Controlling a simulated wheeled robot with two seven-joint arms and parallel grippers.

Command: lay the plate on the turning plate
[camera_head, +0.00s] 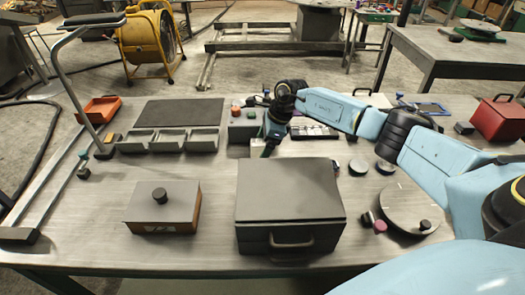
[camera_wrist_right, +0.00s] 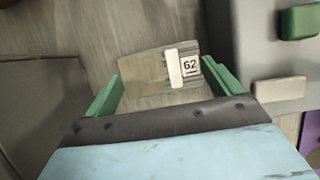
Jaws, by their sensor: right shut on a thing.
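My right gripper (camera_head: 268,148) is low over the bench, behind the large grey-lidded box. In the right wrist view its green fingers (camera_wrist_right: 164,88) are shut on a small flat plate (camera_wrist_right: 142,72) with a white tab and a "62" label. The plate cannot be made out in the head view. A round grey disc (camera_head: 400,205) with a black knob lies at the bench's right front, apart from the gripper. Another round plate (camera_head: 482,27) sits on a far table at the back right. I cannot tell for certain which is the turning plate. My left gripper is out of view.
The large grey-lidded box (camera_head: 290,190) stands front centre, with a smaller knobbed box (camera_head: 163,208) to its left. Grey bins (camera_head: 167,141), an orange tray (camera_head: 99,110) and a red box (camera_head: 498,119) stand farther out. Small round pieces (camera_head: 358,167) lie between gripper and disc.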

